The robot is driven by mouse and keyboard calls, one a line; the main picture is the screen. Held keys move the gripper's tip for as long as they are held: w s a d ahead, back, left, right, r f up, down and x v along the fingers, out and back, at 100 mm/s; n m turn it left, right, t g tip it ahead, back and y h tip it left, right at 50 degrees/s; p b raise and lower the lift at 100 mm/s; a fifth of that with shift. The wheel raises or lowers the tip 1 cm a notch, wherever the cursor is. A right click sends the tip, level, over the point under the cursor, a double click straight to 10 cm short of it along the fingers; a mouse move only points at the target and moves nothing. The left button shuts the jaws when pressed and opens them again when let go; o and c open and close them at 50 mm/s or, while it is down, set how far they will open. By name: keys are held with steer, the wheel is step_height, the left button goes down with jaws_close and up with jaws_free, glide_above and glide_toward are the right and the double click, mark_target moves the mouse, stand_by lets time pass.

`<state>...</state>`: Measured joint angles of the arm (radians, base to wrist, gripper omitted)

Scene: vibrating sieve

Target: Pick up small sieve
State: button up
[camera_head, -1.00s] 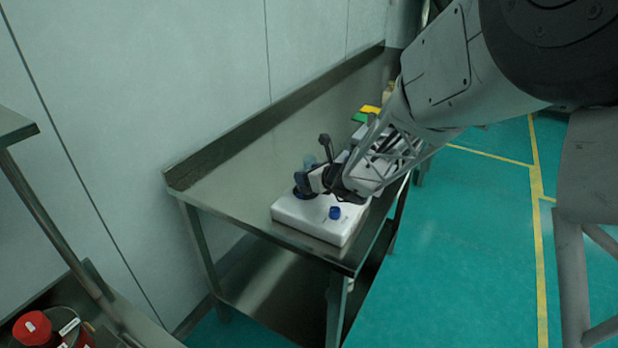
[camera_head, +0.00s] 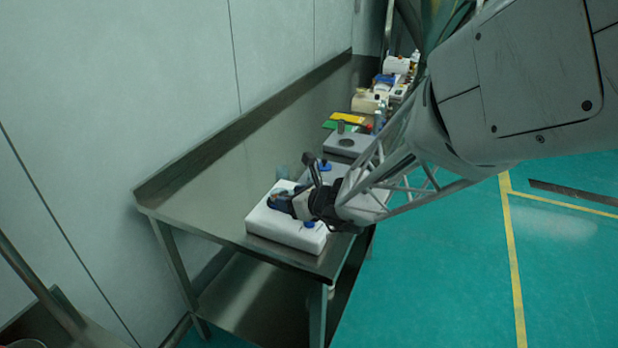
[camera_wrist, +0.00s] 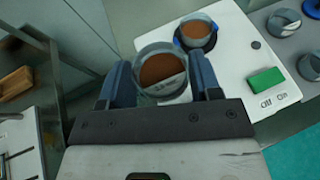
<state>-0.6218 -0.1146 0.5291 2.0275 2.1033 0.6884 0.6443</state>
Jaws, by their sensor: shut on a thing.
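My gripper (camera_wrist: 158,60) has its two blue fingers on either side of a small round sieve (camera_wrist: 162,76) in the wrist view. The sieve has a clear or metallic ring wall and a brown inside, and the fingers are shut on it. A second round piece with a brown inside (camera_wrist: 195,34) sits beyond it on a white sieve machine (camera_wrist: 234,50), between blue clamps. In the head view my gripper (camera_head: 279,202) is over the white machine (camera_head: 262,226). The held sieve cannot be made out there.
The machine stands at the near end of a steel table (camera_head: 190,208) with a raised back edge. A green button (camera_wrist: 265,81) is on the machine. A grey device (camera_head: 349,144), green and yellow pieces (camera_head: 345,120) and other equipment stand farther along.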

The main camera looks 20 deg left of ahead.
steer(key=shift+s+d+r, duration=0.15)
steer(key=shift+s+d, duration=0.65)
steer(key=shift+s, duration=0.1)
steer(key=shift+s+d+r, duration=0.1)
steer(key=shift+s+d, duration=0.7)
steer(key=shift+s, duration=0.05)
steer(key=shift+w, duration=0.1)
steer(key=w+d+f, duration=0.1)
steer(key=w, duration=0.4)
steer(key=w+d+f, duration=0.1)
steer(key=w, duration=0.4)
steer(key=w+d+f, duration=0.1)
steer(key=w, duration=0.3)
steer(key=shift+w+d+f, duration=0.1)
steer(key=shift+w+d, duration=0.05)
steer(key=shift+w, duration=0.25)
steer(key=w+d+f, duration=0.1)
steer(key=w+d, duration=0.1)
steer(key=w, duration=0.1)
steer(key=w+d+f, duration=0.1)
steer(key=w+d, duration=0.1)
steer(key=w, duration=0.2)
steer(key=w+d+f, duration=0.2)
steer(key=w, duration=0.2)
steer(key=shift+w+f, duration=0.1)
steer(key=shift+w, duration=0.1)
steer(key=shift+w, duration=0.15)
